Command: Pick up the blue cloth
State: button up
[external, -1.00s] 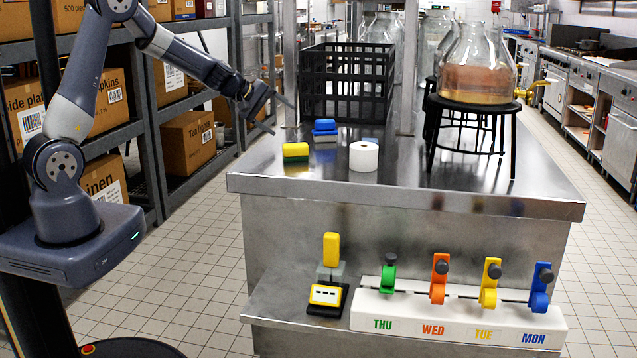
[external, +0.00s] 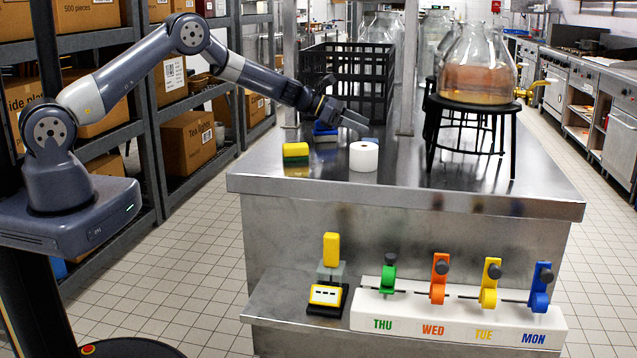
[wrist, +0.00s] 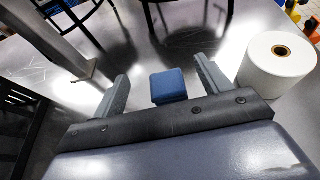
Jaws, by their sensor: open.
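My gripper (external: 354,118) is above the counter, behind and above the white roll. In the wrist view my gripper (wrist: 162,84) is open and nothing is held. The exact height gap to the cloth is hard to tell.
The white roll (external: 363,157) stands close by, right of my fingers in the wrist view. A black crate (external: 318,75), a metal post (external: 409,85) and a black stand (external: 432,125) surround the spot.

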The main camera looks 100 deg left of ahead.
aim_at(365, 140)
jog(key=shift+f, duration=0.6)
notch_tip(365, 140, down, 3)
jog(key=shift+r+p, duration=0.1)
jog(key=shift+p, duration=0.4)
jog(key=shift+x, duration=0.95)
jog(key=shift+w+f+p, duration=0.25)
jog(key=shift+w+p, duration=0.05)
jog(key=shift+w, duration=0.2)
jog(key=shift+c, duration=0.5)
jog(key=c, duration=0.9)
jog(key=shift+c, duration=0.2)
